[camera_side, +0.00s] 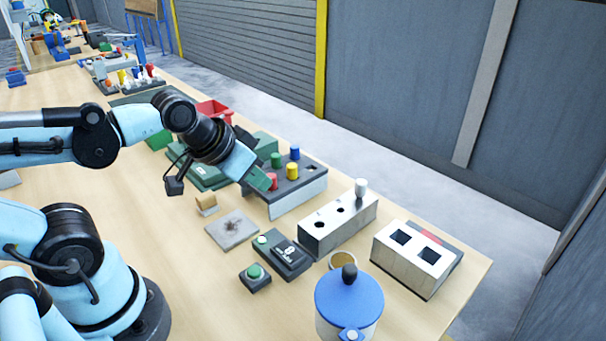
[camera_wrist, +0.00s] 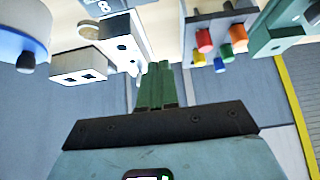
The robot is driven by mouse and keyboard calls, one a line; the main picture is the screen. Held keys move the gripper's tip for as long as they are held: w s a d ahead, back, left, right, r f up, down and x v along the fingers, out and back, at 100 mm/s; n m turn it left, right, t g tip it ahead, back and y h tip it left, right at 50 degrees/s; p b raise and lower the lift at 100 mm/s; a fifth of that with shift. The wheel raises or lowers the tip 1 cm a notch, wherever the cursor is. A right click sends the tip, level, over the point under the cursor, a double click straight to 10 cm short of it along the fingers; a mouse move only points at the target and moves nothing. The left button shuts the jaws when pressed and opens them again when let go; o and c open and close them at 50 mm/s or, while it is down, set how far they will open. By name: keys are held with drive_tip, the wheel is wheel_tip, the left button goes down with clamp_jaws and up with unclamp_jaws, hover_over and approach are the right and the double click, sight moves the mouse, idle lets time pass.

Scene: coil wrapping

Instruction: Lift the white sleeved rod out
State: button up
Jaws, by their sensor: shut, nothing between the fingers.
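The white sleeved rod (camera_side: 361,188) stands upright at the far right end of a pale block (camera_side: 342,231) with two open holes in its top. My gripper (camera_side: 266,183) is shut and empty in the side view, over the near left part of the rack with coloured pegs and apart from the white rod. In the wrist view my gripper's fingers (camera_wrist: 156,68) are together. The holed block (camera_wrist: 124,42) shows there upside down, just left of the fingertips.
The rack (camera_side: 303,193) with red, green, yellow and blue pegs is beside the holed block. A white block with two square openings (camera_side: 414,264) is to its right. A blue-lidded pot (camera_side: 348,299) and a button box (camera_side: 284,257) are nearer.

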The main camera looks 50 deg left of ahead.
drive_tip(key=o, duration=1)
drive_tip(key=shift+w, duration=0.1)
drive_tip(key=w+d+r+g, duration=0.1)
drive_tip(key=w+r+g, duration=0.1)
drive_tip(key=w+r, duration=0.3)
drive_tip(key=g, duration=0.5)
hover_over(361, 181)
drive_tip(key=f, duration=0.1)
drive_tip(key=shift+m, duration=0.4)
wheel_tip(361, 181, down, 6)
drive_tip(key=shift+w+a+f, duration=0.1)
drive_tip(key=shift+w, duration=0.05)
drive_tip(key=shift+f, duration=2.6)
